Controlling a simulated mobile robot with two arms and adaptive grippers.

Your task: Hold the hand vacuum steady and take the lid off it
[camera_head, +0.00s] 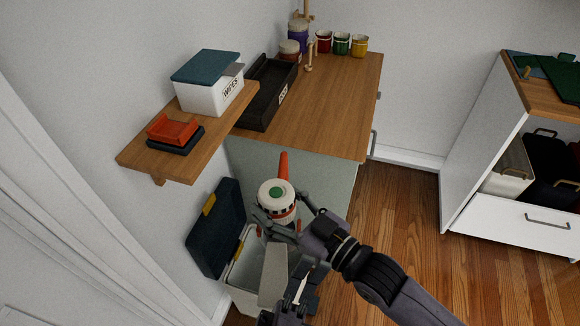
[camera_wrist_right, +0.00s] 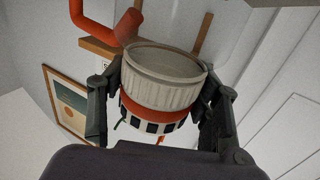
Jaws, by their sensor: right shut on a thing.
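The hand vacuum (camera_head: 273,192) has a white round end with a green dot, a black-and-white ring, an orange band and an orange handle (camera_head: 283,164). My right gripper (camera_head: 278,222) is shut around it. In the right wrist view, the fingers flank the vacuum's ribbed white part (camera_wrist_right: 165,88), and its round rim looks open, with nothing on it. A grey wedge-shaped piece (camera_head: 273,275) shows below the vacuum in the head view; I cannot tell if it is the lid. Dark gripper-like parts at the bottom edge may be my left gripper (camera_head: 290,310); its jaws are unclear.
A white bin (camera_head: 241,268) with its navy lid (camera_head: 212,232) open stands below, against the wall. A wall shelf (camera_head: 135,158) holds a wipes box (camera_head: 208,88) and an orange tray (camera_head: 172,130). A wood-topped cabinet (camera_head: 335,110) stands behind. Wooden floor (camera_head: 420,250) is clear at right.

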